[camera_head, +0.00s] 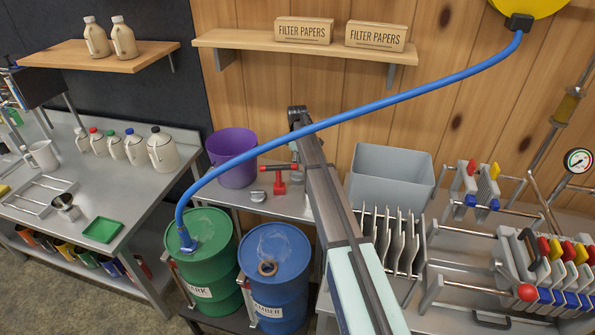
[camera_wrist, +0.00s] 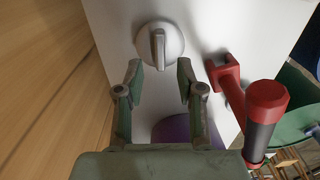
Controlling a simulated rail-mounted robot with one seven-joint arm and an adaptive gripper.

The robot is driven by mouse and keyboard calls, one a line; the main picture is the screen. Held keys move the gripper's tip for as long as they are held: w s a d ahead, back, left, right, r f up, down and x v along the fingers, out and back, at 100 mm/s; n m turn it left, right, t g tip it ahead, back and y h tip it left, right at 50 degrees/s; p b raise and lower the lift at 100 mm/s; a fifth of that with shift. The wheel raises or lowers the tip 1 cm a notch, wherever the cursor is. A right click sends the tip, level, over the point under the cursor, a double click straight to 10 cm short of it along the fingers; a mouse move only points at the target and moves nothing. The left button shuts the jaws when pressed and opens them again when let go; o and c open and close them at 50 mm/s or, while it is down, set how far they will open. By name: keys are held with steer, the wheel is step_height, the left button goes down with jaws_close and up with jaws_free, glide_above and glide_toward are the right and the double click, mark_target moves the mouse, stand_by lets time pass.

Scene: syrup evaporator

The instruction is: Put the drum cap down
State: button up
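The drum cap, a pale grey disc with a raised bar grip (camera_wrist: 158,45), lies on the light work surface in the wrist view. My gripper (camera_wrist: 159,78) is open, with one finger to each side and the cap just beyond the fingertips. I see no contact between the fingers and the cap. In the head view my arm reaches over the side table, and I cannot clearly pick out the fingers or this cap there. The blue drum (camera_head: 275,272) has a brown ring-shaped opening on its top. The green drum (camera_head: 207,258) has the blue hose on it.
A red tool with a dark grip (camera_wrist: 262,115) stands close right of the cap. A purple bucket (camera_head: 232,157) is on the side table, with a small grey item (camera_head: 258,196) in front. A grey bin (camera_head: 390,177) stands right of my arm. The wooden wall is close behind.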

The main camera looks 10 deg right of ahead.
mark_target(297, 171)
step_height(297, 171, up, 8)
steer(key=b, duration=0.1)
steer(key=shift+f+b, duration=0.25)
steer(key=shift+b, duration=0.15)
